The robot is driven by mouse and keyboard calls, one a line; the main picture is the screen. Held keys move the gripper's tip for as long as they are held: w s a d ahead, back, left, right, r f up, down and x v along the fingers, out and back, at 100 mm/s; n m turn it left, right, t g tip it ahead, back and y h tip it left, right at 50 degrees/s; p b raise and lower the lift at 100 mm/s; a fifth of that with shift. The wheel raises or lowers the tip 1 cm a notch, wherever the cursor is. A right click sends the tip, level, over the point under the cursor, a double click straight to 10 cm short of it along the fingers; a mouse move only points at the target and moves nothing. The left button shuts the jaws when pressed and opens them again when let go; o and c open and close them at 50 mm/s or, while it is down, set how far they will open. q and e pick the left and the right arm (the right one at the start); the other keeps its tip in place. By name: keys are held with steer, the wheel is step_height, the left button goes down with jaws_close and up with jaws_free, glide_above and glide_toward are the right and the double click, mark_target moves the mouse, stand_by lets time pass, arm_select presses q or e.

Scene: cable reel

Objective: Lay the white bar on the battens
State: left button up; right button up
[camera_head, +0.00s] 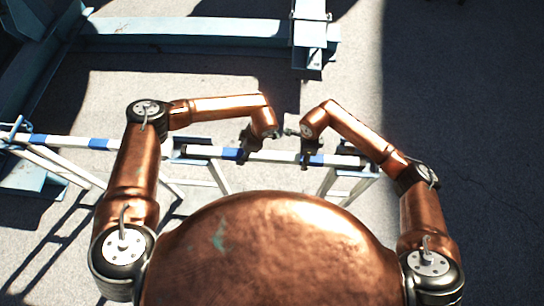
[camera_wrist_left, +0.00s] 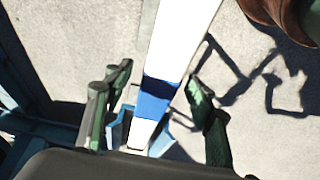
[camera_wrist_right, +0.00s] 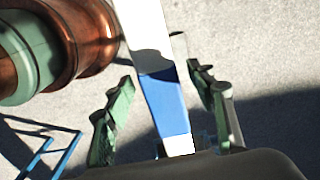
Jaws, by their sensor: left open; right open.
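The white bar (camera_head: 275,156) has blue bands and lies crosswise in the head view, in front of my body. My left gripper (camera_head: 244,155) is open at the bar's left blue band; in the left wrist view the bar (camera_wrist_left: 180,40) runs between its spread green fingers (camera_wrist_left: 160,110). My right gripper (camera_head: 309,160) is open at the right blue band; in the right wrist view the bar (camera_wrist_right: 150,40) passes between its fingers (camera_wrist_right: 165,108). Dark pieces, perhaps the battens, show near the bar's left end (camera_head: 195,151) and right end (camera_head: 345,161). I cannot tell whether the bar touches them.
Pale trestle legs (camera_head: 218,178) stand below the bar. Another white rail with blue bands (camera_head: 70,142) extends at the left. A large blue-grey steel frame (camera_head: 190,32) lies beyond. Grey floor (camera_head: 350,70) is open at the upper right.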

arm_select(q)
steer(key=shift+a+f, duration=0.1)
steer(key=shift+f, duration=0.2)
arm_select(e)
steer(key=shift+f, duration=0.35)
arm_select(q)
steer(key=shift+c, duration=0.2)
arm_select(e)
steer(key=shift+c, duration=0.2)
arm_select(q)
jaws_close()
arm_select(e)
jaws_close()
steer(key=shift+r, duration=0.1)
